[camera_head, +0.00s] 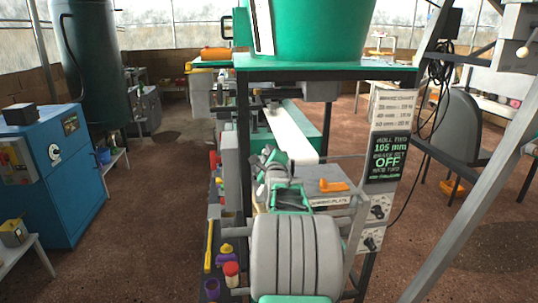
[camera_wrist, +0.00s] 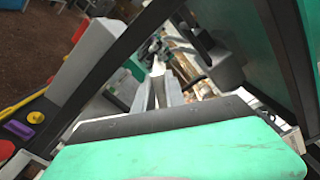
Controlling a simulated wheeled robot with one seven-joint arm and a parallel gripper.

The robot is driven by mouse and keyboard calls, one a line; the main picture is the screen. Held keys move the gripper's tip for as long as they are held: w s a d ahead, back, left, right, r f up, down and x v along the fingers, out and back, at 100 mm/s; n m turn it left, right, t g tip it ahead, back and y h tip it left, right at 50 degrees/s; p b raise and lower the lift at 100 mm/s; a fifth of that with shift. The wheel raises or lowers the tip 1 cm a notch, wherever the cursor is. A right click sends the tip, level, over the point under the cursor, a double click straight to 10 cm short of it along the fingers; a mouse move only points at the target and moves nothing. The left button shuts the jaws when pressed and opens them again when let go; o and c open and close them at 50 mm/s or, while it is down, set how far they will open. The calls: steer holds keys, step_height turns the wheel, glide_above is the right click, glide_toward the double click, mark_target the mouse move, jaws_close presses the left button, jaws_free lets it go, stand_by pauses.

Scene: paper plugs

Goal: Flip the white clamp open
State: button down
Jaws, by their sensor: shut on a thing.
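In the wrist view, my gripper (camera_wrist: 157,83) reaches away from the camera with its narrow grey fingers close together. A small white piece, apparently the white clamp (camera_wrist: 158,67), shows at the fingertips, and the fingers are shut on it. The fingers hide part of it, so I cannot tell how far it is flipped. In the head view, my gripper (camera_head: 268,163) is low inside the machine's frame, left of the white strip (camera_head: 290,130). The clamp cannot be made out there.
A green hopper (camera_head: 325,30) stands above on the machine's table. Dark frame posts (camera_wrist: 115,75) stand close around my gripper. An orange handle (camera_head: 334,186) is to the right.

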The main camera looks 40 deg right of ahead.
steer(key=c, duration=1.4)
jaws_free()
steer(key=shift+w+a, duration=0.1)
steer(key=b+v, duration=0.1)
steer(key=v, duration=0.6)
steer(key=shift+s+a, duration=0.25)
steer(key=shift+s, duration=0.1)
steer(key=shift+a, duration=0.1)
